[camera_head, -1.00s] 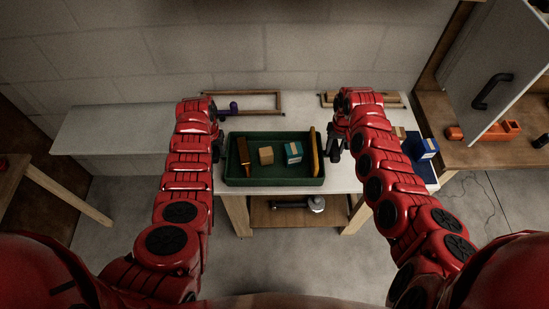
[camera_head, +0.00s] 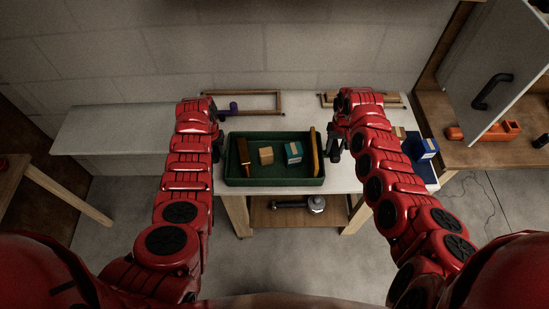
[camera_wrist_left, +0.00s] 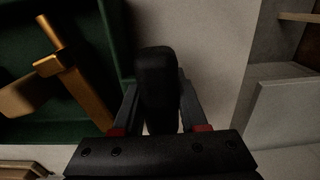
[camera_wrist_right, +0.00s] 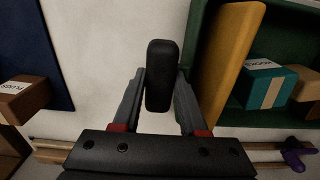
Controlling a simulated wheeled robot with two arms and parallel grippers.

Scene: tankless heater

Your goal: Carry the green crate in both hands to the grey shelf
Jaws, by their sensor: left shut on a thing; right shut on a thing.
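The green crate (camera_head: 275,182) is level at the front of the white table; I cannot tell whether it touches the top. It holds a brown wooden tool, a wooden block, a teal box and a yellow-brown board. My left gripper (camera_head: 218,148) is at its left end, and my right gripper (camera_head: 334,148) at its right end. In the left wrist view my left gripper (camera_wrist_left: 157,115) is shut on a black handle (camera_wrist_left: 155,75) beside the crate wall. The right wrist view shows my right gripper (camera_wrist_right: 160,115) shut on a matching handle (camera_wrist_right: 160,75). The pale grey shelf (camera_head: 105,135) is at the left.
Wooden frames lie at the back of the white table (camera_head: 300,105), with a purple object (camera_head: 233,107) at the left one. A blue bin (camera_head: 422,165) stands right of my right arm. A wooden bench (camera_head: 440,115) is at the right.

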